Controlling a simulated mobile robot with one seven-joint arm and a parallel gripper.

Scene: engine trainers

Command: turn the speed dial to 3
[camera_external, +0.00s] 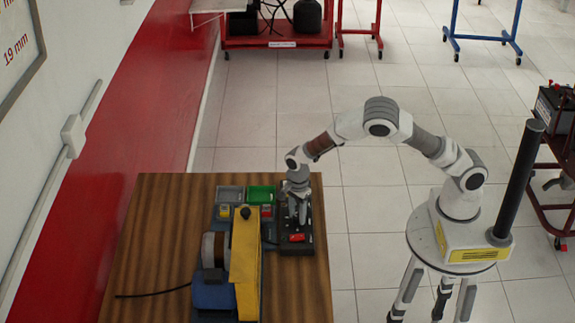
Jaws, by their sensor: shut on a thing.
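A black control box (304,248) lies along the right side of the wooden table. A red switch (297,237) shows on its near part. My gripper (298,218) points down onto the box, just behind the red switch. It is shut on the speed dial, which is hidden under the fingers. The dial's marks and its present setting are too small and too covered to read.
A machine with a yellow cover (245,250) and a blue body (211,294) stands left of the box. Behind it are a grey tray (230,193) and a green tray (261,193). The table's left part (150,240) is clear except for a black cable.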

